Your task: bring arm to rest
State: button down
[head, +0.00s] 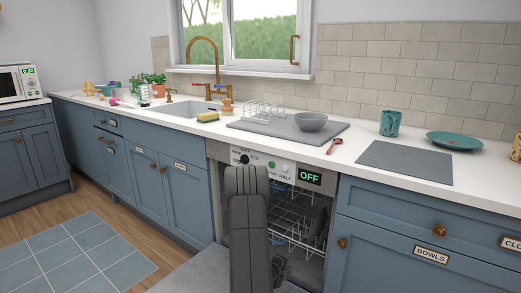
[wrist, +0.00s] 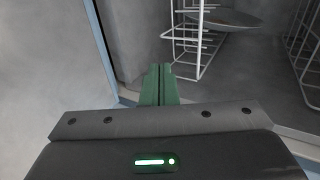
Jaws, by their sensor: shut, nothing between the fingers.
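My gripper (wrist: 159,84) shows in the wrist view with its two green fingers shut together and nothing between them. It points into the open dishwasher, close to a white wire rack (wrist: 202,45). In the head view my dark arm hangs in front of the dishwasher (head: 308,178), whose display reads OFF. The arm hides part of the racks, and my fingers cannot be made out there.
The dishwasher door (head: 185,272) is lowered at the front. A dish (wrist: 228,19) sits in the rack. The counter above holds a grey bowl (head: 311,122), a teal cup (head: 390,123) and a teal plate (head: 454,141). Open floor lies to the left.

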jog(key=s+a, duration=0.4)
jog(key=s, duration=0.1)
jog(key=shift+s+p, duration=0.3)
jog(key=shift+p, duration=0.15)
